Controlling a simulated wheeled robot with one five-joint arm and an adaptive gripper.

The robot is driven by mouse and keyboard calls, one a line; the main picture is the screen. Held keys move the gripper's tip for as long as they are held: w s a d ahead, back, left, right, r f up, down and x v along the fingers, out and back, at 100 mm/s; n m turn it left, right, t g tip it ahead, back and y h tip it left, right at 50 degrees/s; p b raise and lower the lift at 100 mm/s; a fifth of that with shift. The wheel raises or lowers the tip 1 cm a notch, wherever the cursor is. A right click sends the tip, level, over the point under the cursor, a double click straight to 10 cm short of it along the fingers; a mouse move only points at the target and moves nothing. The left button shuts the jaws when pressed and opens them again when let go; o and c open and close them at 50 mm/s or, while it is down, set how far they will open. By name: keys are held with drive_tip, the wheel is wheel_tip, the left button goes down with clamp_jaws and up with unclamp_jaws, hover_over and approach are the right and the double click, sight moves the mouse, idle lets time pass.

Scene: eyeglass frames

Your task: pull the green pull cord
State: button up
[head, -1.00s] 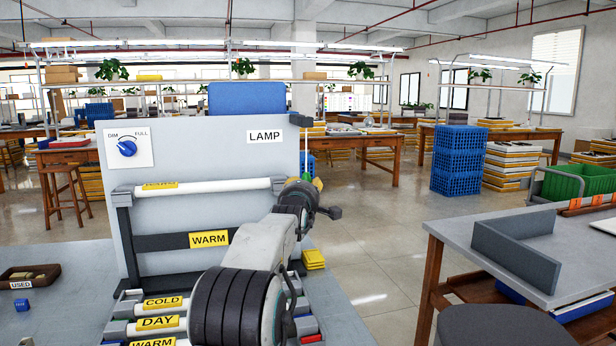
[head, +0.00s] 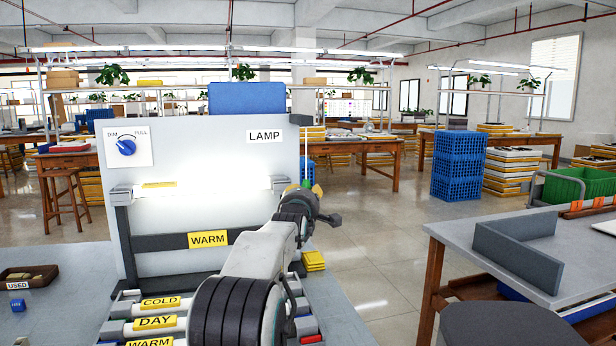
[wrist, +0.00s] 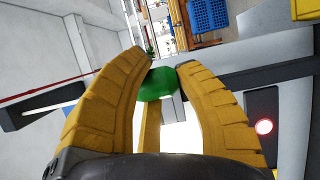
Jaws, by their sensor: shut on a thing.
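The green pull cord's green end (wrist: 158,84) sits between the two yellow fingers of my gripper (wrist: 160,72) in the wrist view. The fingers are shut on it from both sides. In the head view my gripper (head: 304,186) is at the right edge of the grey lamp board (head: 240,165), below the dark bracket (head: 300,120) at the board's top corner. A thin cord line runs down from that bracket to the gripper. The upper lamp tube (head: 205,190) on the board glows bright white.
A dimmer dial (head: 127,148) is on the board's upper left. Labelled tubes lie in a rack (head: 120,330) in front, partly behind my arm. A brown tray (head: 28,276) is at the left, a grey-topped bench (head: 470,240) at the right. Open floor lies between.

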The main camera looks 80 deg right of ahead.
drive_tip(key=shift+r, duration=0.1)
drive_tip(key=shift+r+p, duration=0.75)
drive_tip(key=shift+r, duration=0.1)
drive_tip(key=o, duration=1.1)
drive_tip(key=shift+o, duration=0.2)
drive_tip(key=shift+a, duration=0.1)
drive_tip(key=a, duration=1.1)
drive_tip(key=shift+a, duration=0.4)
drive_tip(key=shift+w, duration=0.15)
